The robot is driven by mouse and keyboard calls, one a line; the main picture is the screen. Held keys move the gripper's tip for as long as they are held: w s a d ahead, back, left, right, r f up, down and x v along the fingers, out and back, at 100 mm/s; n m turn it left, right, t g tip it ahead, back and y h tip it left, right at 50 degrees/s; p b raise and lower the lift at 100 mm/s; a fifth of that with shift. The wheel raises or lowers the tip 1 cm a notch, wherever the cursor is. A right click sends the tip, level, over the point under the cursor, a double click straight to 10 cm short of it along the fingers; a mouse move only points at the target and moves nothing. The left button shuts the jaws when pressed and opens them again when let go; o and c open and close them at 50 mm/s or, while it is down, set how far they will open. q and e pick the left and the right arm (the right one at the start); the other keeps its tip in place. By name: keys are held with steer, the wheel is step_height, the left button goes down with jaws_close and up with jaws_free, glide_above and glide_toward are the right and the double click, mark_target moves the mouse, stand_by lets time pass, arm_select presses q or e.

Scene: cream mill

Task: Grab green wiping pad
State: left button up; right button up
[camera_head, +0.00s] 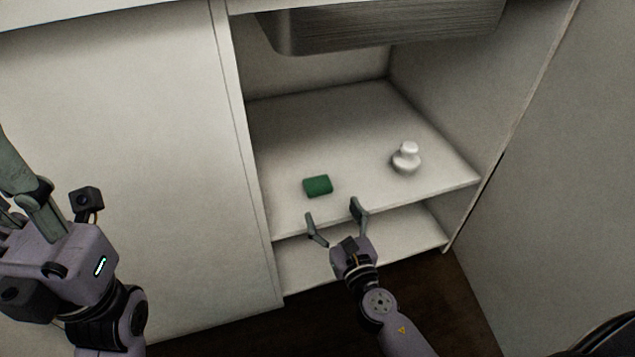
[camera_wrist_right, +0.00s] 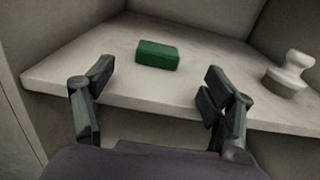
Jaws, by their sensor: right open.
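The green wiping pad (camera_head: 318,186) lies flat on the upper cabinet shelf, near its front edge. It also shows in the right wrist view (camera_wrist_right: 157,55), beyond and between my fingers. My right gripper (camera_head: 336,214) is open and empty at the front edge of the shelf, a short way in front of the pad and apart from it. Its two fingers show in the right wrist view (camera_wrist_right: 155,88). My left gripper (camera_head: 22,195) is at the far left, in front of the cabinet panel. It is partly cut off by the picture edge, so its opening is unclear.
A white knobbed object (camera_head: 406,159) stands on the shelf (camera_head: 345,125) to the right of the pad. A metal sink basin (camera_head: 385,27) hangs above. A lower shelf (camera_head: 395,240) lies underneath. Cabinet walls bound both sides, and the shelf around the pad is clear.

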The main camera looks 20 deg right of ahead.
mark_target(321, 191)
steer(key=shift+w+a+f, duration=0.1)
steer(key=shift+w, duration=1.9)
steer(key=shift+w+a, duration=0.1)
steer(key=shift+w, duration=1.9)
steer(key=shift+c, duration=0.5)
steer(key=c, duration=0.8)
